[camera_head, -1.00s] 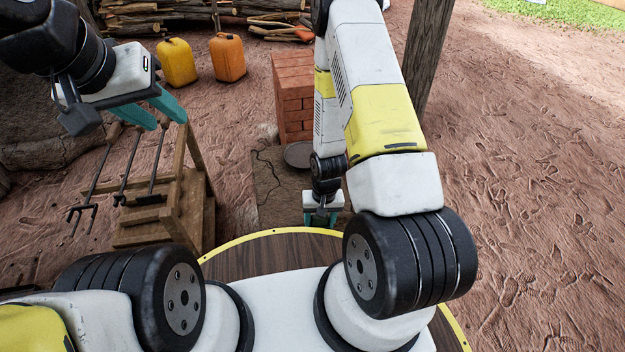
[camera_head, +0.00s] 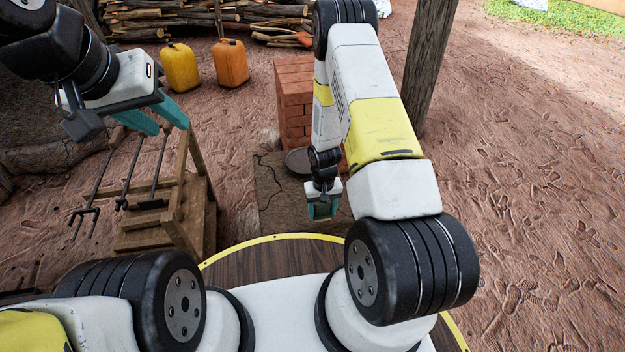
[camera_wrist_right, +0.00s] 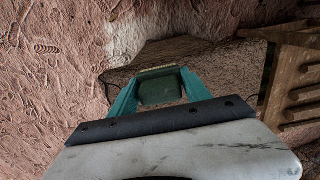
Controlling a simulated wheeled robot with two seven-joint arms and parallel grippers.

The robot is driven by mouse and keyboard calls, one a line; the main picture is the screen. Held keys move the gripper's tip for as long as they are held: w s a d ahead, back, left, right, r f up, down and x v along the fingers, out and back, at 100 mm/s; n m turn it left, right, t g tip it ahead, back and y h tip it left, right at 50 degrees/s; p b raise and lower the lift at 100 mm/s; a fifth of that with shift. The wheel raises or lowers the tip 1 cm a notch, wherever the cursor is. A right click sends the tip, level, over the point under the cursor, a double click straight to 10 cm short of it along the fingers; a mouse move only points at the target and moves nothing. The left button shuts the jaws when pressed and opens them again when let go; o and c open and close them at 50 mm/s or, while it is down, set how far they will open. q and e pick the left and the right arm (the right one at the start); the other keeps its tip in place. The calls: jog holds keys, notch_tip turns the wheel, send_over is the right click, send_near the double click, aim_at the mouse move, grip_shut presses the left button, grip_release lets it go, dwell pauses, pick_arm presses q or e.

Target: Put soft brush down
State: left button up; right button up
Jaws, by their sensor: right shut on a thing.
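My right gripper (camera_head: 321,214) is shut on the soft brush and hangs over a brown slab (camera_head: 275,205) on the ground, in front of the brick stack. In the right wrist view the brush shows as a dark green block (camera_wrist_right: 160,92) between the teal fingers, with a thin pale edge at its far side. Whether it touches the slab is not clear. My left gripper (camera_head: 160,118) is at the upper left, its teal fingers apart and nothing seen between them, above the wooden rack.
A brick stack (camera_head: 294,95) stands behind the slab, with a dark round plate (camera_head: 297,161) at its foot. A wooden rack (camera_head: 165,225) with iron tools is at left; it also shows in the wrist view (camera_wrist_right: 295,70). A wooden post (camera_head: 428,65) stands right. Open ground lies further right.

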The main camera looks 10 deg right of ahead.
jog(key=w, duration=0.4)
jog(key=shift+w+d+f, duration=0.2)
jog(key=shift+d+f, duration=0.05)
jog(key=shift+w, duration=0.6)
jog(key=shift+f, duration=1.6)
jog(key=shift+f, duration=0.1)
jog(key=o, duration=1.2)
jog(key=shift+s+f, duration=0.1)
